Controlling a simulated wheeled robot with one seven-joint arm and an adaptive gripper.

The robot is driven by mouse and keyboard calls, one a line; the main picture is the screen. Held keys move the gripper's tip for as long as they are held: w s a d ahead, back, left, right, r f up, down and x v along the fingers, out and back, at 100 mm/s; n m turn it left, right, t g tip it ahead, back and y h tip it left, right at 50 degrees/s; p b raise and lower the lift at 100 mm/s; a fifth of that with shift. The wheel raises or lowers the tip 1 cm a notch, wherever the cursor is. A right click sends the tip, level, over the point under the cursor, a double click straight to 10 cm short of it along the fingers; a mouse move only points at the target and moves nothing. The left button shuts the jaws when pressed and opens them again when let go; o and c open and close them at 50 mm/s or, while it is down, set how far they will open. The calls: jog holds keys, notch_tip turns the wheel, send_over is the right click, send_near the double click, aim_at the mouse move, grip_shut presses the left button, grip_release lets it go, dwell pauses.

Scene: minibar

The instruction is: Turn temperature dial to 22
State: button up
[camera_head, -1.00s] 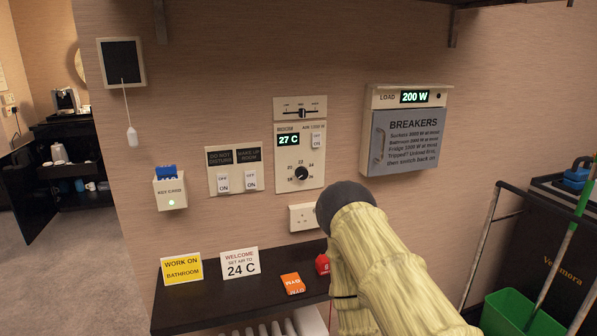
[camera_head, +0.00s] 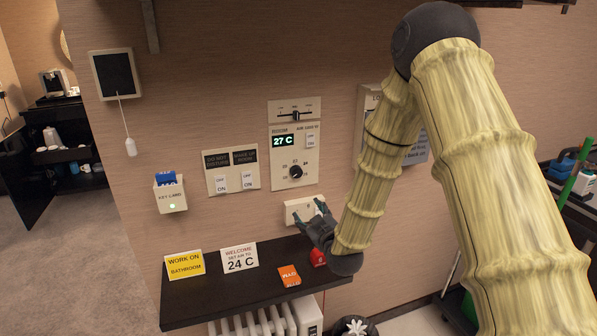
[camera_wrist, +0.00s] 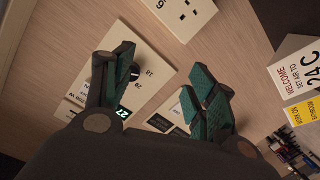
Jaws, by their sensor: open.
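The temperature dial (camera_head: 296,171) is a black round knob with numbers around it, on a cream wall panel (camera_head: 310,181). Its pointer is too small to read. The display (camera_head: 284,141) above it reads 27 C. My gripper (camera_head: 319,209) is open and empty, below and slightly right of the dial, in front of the wall socket (camera_head: 297,205) and above the shelf. In the wrist view my open fingers (camera_wrist: 160,85) point at the wall. There the panel (camera_wrist: 144,57) appears rotated, and the left finger partly hides the dial (camera_wrist: 98,68).
A dark shelf (camera_head: 225,291) below holds a yellow card (camera_head: 184,265), a welcome card (camera_head: 239,258) reading 24 C, an orange card (camera_head: 289,276) and a red item (camera_head: 317,257). Switches (camera_head: 233,181) and a key card holder (camera_head: 170,196) are left. My arm covers most of the breaker box.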

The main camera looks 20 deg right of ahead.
jog(key=t, duration=0.2)
send_near(298, 174)
jog(key=shift+n, duration=0.3)
jog(key=w+p, duration=0.2)
jog(key=w, duration=0.2)
jog(key=w+p, duration=0.2)
jog(key=w, duration=0.2)
jog(key=shift+w+a+r, duration=0.2)
jog(key=shift+w+r, duration=0.05)
jog(key=shift+w, duration=0.15)
jog(key=c, duration=1.1)
